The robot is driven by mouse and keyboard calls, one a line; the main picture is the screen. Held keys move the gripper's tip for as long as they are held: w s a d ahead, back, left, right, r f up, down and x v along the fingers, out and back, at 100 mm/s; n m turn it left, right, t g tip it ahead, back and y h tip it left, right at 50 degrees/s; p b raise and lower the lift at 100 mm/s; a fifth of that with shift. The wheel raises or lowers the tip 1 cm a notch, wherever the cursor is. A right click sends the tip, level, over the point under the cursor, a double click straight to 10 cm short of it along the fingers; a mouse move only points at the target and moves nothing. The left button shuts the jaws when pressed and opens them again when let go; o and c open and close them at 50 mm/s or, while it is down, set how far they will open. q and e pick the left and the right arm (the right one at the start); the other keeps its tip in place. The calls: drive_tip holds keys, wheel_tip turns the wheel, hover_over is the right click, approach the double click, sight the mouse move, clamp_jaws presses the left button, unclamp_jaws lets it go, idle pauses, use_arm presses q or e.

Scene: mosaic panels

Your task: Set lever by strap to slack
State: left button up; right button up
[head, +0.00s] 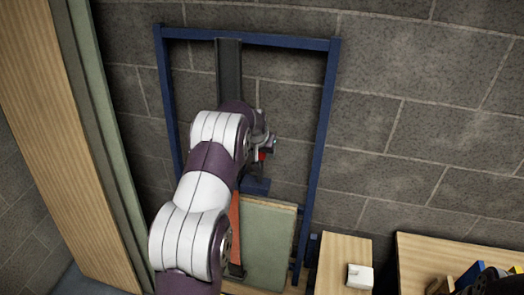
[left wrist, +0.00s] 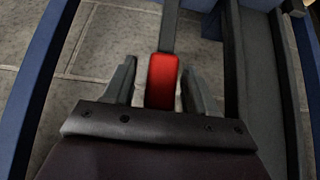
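A lever with a red grip (left wrist: 163,78) on a grey bar shows in the left wrist view. The red grip lies between the two fingers of my left gripper (left wrist: 160,88), with a gap on each side, so the gripper is open around it. In the head view, my left gripper (head: 263,147) is mostly hidden by its own arm, in front of the blue frame, and a small bit of red (head: 262,155) shows beside it. An orange strip (head: 235,222) hangs low in the frame; I cannot tell whether it is the strap.
A blue frame (head: 325,110) stands against the block wall with a dark upright (head: 229,68) inside it. A green panel (head: 266,245) leans low in the frame. Wooden boxes (head: 344,250) stand at the lower right, one with a white block (head: 360,276) on it.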

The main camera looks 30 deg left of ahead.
use_arm(q)
drive_tip(key=shift+r, duration=0.15)
drive_tip(key=b+v, duration=0.5)
drive_tip(key=v, duration=0.7)
drive_tip(key=shift+s+r, duration=0.1)
drive_tip(key=shift+s, duration=0.05)
